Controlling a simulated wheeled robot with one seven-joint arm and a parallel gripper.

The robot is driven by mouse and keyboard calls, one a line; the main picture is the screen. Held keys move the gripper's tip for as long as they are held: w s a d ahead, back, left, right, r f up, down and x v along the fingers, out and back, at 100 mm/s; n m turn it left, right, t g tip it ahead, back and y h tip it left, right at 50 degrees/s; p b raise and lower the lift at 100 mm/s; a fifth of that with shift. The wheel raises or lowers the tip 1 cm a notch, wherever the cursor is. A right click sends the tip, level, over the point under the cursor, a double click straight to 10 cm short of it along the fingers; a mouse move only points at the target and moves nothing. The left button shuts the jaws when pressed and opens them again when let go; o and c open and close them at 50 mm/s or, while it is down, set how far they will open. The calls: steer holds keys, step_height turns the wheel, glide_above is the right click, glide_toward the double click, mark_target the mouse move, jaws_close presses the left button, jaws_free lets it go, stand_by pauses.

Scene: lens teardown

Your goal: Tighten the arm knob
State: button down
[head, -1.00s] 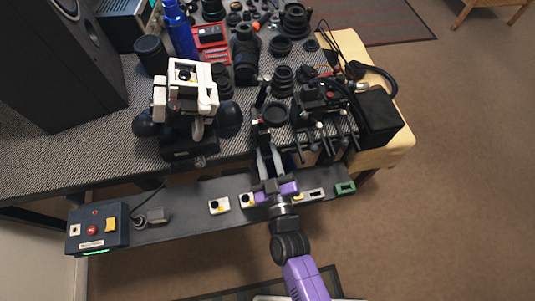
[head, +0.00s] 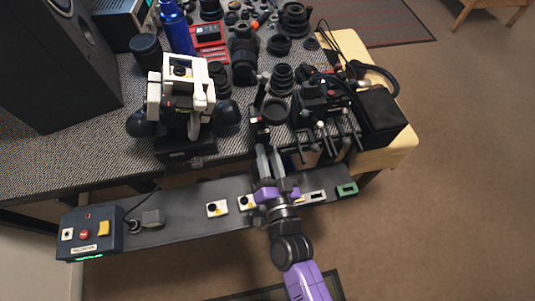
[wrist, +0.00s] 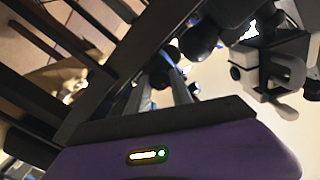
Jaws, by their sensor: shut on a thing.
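My gripper (head: 268,150) reaches up from the front edge of the table to a slim black upright stand (head: 259,126) with a pale and red spot near its top. The two grey fingers are close together at the stand's lower front. They are shut on a small dark part there, which I take to be the arm knob; the fingers largely hide it. In the wrist view, the fingertips (wrist: 168,75) close around something dark and small, and its shape is hard to tell.
A white and black device (head: 187,95) stands left of my gripper. A black rig with several rods (head: 325,110) stands close on the right. A grey shelf (head: 180,212) below the table edge carries small boxes, and a control box (head: 88,234) sits at its left end.

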steer(key=shift+m, duration=1.1)
steer(key=shift+b, duration=0.3)
steer(key=c, duration=1.1)
jaws_free()
steer(key=b+v, duration=0.1)
steer(key=v, duration=0.6)
steer(key=shift+s+d, duration=0.2)
steer(key=shift+s, duration=0.2)
